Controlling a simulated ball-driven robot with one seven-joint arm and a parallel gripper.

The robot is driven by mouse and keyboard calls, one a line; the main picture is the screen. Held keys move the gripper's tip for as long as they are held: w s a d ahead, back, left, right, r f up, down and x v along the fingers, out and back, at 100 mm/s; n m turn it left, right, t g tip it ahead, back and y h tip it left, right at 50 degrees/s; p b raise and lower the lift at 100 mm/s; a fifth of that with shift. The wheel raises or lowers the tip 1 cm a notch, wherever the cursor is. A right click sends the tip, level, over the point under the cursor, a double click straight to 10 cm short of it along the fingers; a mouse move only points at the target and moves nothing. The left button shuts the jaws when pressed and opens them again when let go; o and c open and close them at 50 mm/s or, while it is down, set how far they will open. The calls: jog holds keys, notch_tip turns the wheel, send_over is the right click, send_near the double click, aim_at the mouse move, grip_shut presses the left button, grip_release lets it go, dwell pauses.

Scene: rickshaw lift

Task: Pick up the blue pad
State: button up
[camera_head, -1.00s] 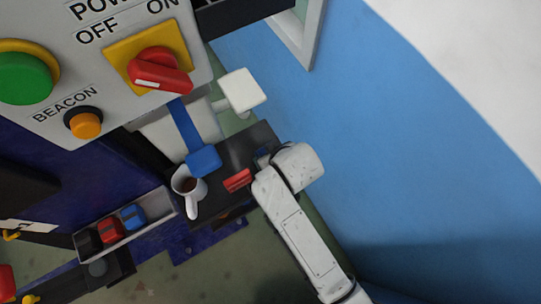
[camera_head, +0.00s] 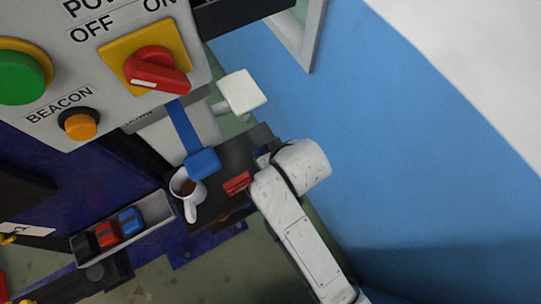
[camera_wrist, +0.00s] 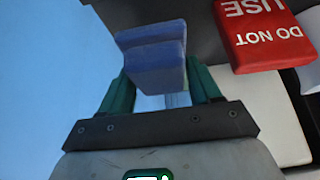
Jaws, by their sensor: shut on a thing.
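The blue pad (camera_wrist: 152,48) is a small blue block. It sits between the two green fingers of my gripper (camera_wrist: 157,74) in the wrist view, and the gripper is shut on it. The wrist mostly hides the fingers there. I cannot tell from the head view how far the pad is above the shelf.
A red "DO NOT USE" block (camera_wrist: 263,32) lies close by on the shelf, also seen in the head view (camera_head: 237,183). A white mug (camera_head: 187,194) with dark liquid stands left of it. A tray (camera_head: 150,240) holds black, red and blue blocks. A blue wall (camera_head: 400,160) is at right.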

jog(key=s+d+r+b, duration=0.1)
jog(key=s+d+r, duration=0.1)
jog(key=s+r, duration=0.6)
jog(key=s, duration=0.5)
jog(key=shift+d+r, duration=0.3)
jog(key=shift+r, duration=0.1)
